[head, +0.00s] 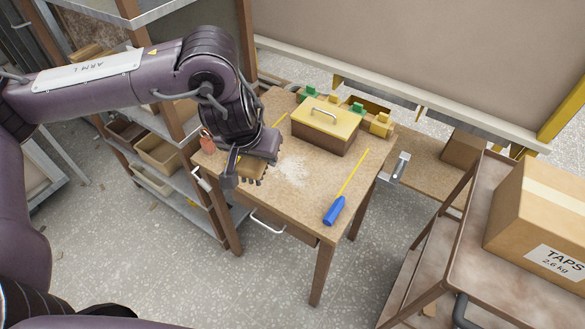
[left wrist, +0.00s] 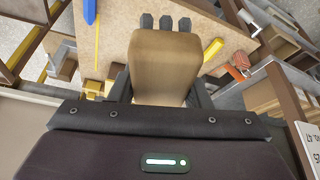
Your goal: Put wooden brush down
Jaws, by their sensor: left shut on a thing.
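The wooden brush (head: 252,173) is in my left gripper (head: 250,168), at the left part of the wooden workbench (head: 313,205). In the head view the gripper and wrist hide much of it, and its lower edge looks bristly. In the left wrist view its broad tan wooden body (left wrist: 165,65) sits between the fingers. The brush is over the bench top; I cannot tell whether it touches it. A pale dusty patch (head: 293,172) lies on the bench just right of the brush. My right gripper is not in view.
A yellow-lidded wooden box (head: 325,126) stands at the bench's back, with green and yellow blocks behind. A blue-handled tool (head: 334,210) lies at the front right. A red object (head: 207,140) is at the left edge. The bench's front middle is clear.

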